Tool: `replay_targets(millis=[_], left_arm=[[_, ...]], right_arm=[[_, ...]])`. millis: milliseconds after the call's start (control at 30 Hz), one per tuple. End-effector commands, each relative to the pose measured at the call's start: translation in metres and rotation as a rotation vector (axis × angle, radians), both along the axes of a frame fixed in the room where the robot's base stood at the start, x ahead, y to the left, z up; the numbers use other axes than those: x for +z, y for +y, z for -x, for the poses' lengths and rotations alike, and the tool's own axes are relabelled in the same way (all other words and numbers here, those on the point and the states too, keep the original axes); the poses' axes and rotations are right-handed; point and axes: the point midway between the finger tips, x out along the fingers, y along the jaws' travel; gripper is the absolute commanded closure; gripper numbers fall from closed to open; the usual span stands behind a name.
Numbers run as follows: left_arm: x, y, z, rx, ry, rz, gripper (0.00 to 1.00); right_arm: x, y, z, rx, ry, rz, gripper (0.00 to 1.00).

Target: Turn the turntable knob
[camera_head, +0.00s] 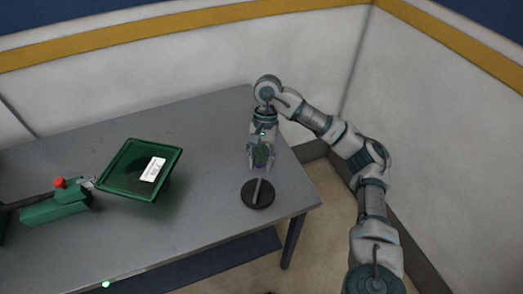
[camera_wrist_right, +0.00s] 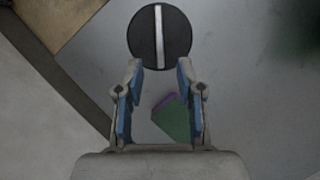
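The turntable knob is a round black disc (camera_head: 257,195) with a raised light grey bar across its top, near the table's right front corner. In the right wrist view the disc (camera_wrist_right: 145,40) lies just beyond the fingertips, its bar running nearly straight away from the gripper. My right gripper (camera_head: 260,164) is open, on the far side of the disc, apart from the bar. In the right wrist view both blue-padded fingers (camera_wrist_right: 158,68) are spread. A green and purple piece (camera_wrist_right: 172,117) shows between them; I cannot tell its height. My left gripper is not in view.
A tilted green tray (camera_head: 117,178) with a white label stands on the grey table (camera_head: 200,225). Left of it is a green device (camera_head: 50,210) with a red button (camera_head: 60,183). Walls stand behind and to the right. The table between tray and disc is clear.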

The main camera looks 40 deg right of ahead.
Motion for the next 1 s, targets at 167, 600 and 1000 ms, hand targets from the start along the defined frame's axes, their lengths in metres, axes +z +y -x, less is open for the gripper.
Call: replay_targets(millis=[167, 600, 1000], left_arm=[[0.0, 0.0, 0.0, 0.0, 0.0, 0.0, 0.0], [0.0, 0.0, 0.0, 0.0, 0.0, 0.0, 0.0], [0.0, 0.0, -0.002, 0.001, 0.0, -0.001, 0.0]], right_arm=[[0.023, -0.008, -0.007, -0.001, -0.002, 0.0, 0.62], [0.034, -0.012, -0.01, -0.001, 0.002, -0.001, 0.62], [0.034, -0.012, -0.01, -0.001, 0.002, -0.001, 0.62]])
